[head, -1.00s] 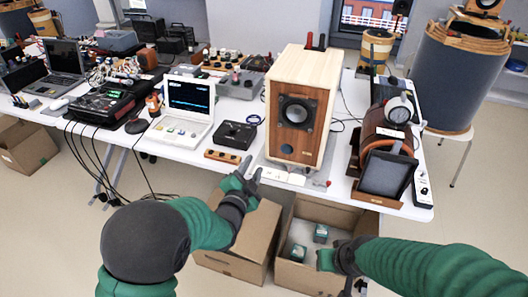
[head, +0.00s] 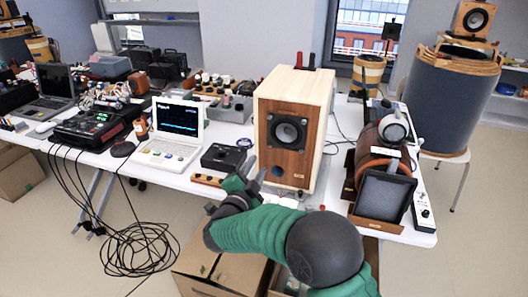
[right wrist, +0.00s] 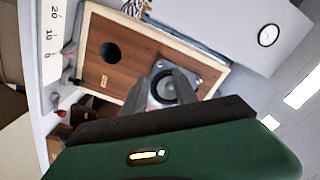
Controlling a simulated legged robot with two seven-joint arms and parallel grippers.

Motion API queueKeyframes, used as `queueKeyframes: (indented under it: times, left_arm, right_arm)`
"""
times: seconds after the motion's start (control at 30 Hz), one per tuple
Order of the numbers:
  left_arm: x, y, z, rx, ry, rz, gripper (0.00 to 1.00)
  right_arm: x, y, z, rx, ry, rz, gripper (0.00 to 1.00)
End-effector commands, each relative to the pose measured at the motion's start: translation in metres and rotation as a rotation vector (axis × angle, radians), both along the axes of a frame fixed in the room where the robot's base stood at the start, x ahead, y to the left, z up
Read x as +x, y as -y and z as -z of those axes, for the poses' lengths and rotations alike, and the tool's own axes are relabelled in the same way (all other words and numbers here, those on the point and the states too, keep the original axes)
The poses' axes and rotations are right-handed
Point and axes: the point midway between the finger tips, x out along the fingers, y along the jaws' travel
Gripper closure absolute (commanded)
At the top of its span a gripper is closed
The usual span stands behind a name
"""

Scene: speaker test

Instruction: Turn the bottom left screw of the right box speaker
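The wooden box speaker (head: 292,135) stands upright on the white table. Its front has a square-framed driver cone above a round port. My right gripper (head: 255,170) is low at the left of the speaker's front in the head view. In the right wrist view, my right gripper's fingers (right wrist: 162,82) are apart with nothing between them. They overlap the driver of the speaker, whose front panel (right wrist: 133,60) looks turned; contact cannot be told. My left gripper is out of view.
A black box (head: 224,158) lies left of the speaker, beside a white laptop (head: 176,130). A round wooden device (head: 382,150) with headphones stands on the right. Cardboard boxes (head: 212,268) sit below the table's front edge. Another small speaker (head: 474,20) stands far right.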

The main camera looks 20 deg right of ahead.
Motion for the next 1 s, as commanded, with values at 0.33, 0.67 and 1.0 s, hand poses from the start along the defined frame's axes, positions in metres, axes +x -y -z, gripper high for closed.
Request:
queueKeyframes:
  times: [0.33,0.67,1.0]
  left_arm:
    - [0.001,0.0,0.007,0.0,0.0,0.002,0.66]
    - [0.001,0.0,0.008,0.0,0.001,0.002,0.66]
    - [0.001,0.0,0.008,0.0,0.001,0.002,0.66]
  right_arm:
    - [0.068,0.047,0.001,-0.001,-0.001,0.0,0.66]
    - [0.082,0.056,-0.001,-0.002,-0.001,-0.001,0.66]
    - [0.082,0.056,0.0,-0.002,-0.001,-0.001,0.98]
